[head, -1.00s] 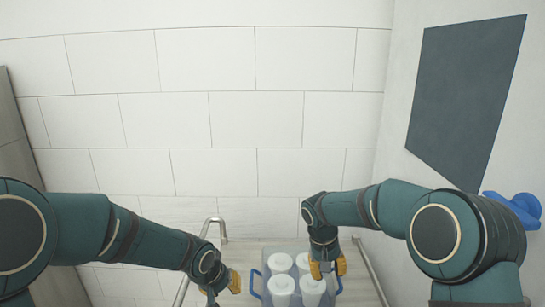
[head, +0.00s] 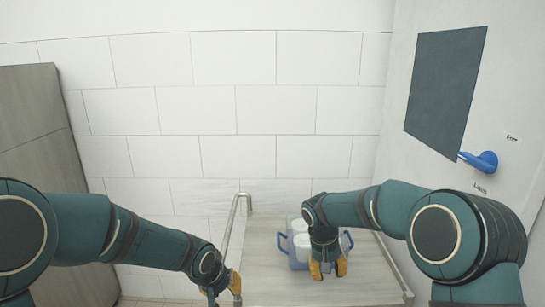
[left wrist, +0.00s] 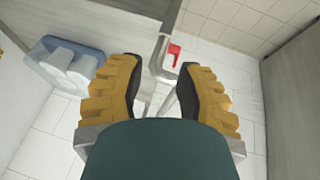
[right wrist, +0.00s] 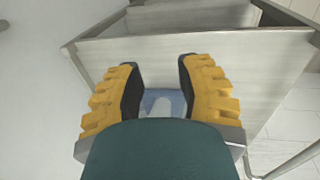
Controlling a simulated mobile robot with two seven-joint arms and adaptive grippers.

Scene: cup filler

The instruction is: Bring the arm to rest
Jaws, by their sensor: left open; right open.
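My left gripper (head: 222,288) hangs at the lower middle of the head view, beside the cart's metal rail. Its two yellow fingers stand apart with nothing between them in the left wrist view (left wrist: 160,90). My right gripper (head: 328,268) points down over the cart top, in front of the blue caddy. In the right wrist view (right wrist: 160,90) its fingers are also apart and hold nothing. Both arms are bent and reach forward and down.
The blue caddy (head: 283,243) with white cups stands on the wooden cart (head: 300,291), partly hidden by my right arm. A metal rail (head: 229,235) runs along the cart's left side. A door with a blue handle (head: 484,161) is at right, a wooden cabinet (head: 40,130) at left.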

